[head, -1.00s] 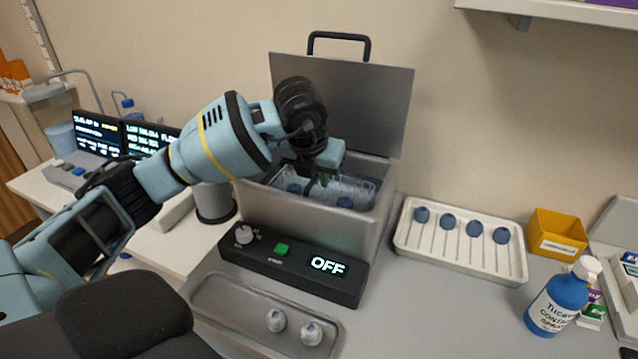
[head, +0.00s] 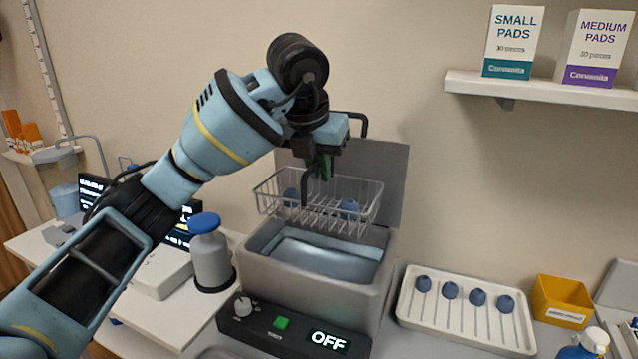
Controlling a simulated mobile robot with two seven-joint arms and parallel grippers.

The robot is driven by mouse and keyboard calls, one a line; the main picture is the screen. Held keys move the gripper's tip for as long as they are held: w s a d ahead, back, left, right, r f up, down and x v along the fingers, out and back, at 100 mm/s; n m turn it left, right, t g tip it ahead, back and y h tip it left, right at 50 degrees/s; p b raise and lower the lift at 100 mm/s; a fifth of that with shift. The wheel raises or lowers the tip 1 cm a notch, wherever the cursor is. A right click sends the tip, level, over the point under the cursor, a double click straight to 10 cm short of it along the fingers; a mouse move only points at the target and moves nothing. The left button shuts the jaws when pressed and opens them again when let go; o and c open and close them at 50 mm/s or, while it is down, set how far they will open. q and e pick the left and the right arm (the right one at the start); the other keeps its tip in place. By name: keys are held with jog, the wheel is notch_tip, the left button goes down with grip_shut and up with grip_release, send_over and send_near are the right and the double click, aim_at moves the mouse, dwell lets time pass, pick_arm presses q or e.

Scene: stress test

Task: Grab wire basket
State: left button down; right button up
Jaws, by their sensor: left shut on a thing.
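The wire basket (head: 370,196) is in the head view, hanging above the open metal tank (head: 372,272). Blue round items (head: 350,208) sit inside it. My left gripper (head: 318,178) is shut on the basket and holds it clear of the tank's rim, roughly level. The fingertips are partly hidden by the gripper body and the wires. The tank has liquid in it and its lid (head: 385,165) stands open behind the basket. My right gripper is not in view.
A control panel reading OFF (head: 327,340) is at the tank's front. A white tray with several blue-headed tools (head: 455,335) and a yellow bin (head: 562,298) stand at right. A blue-capped bottle (head: 210,255) stands left of the tank. A shelf (head: 560,90) is above right.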

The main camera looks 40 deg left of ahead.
pick_arm(q)
jog(key=s+d+p, duration=0.1)
jog(key=s+d, duration=0.3)
jog(key=s, duration=1.3)
jog(key=shift+p, duration=0.3)
jog(key=shift+s+f, duration=0.1)
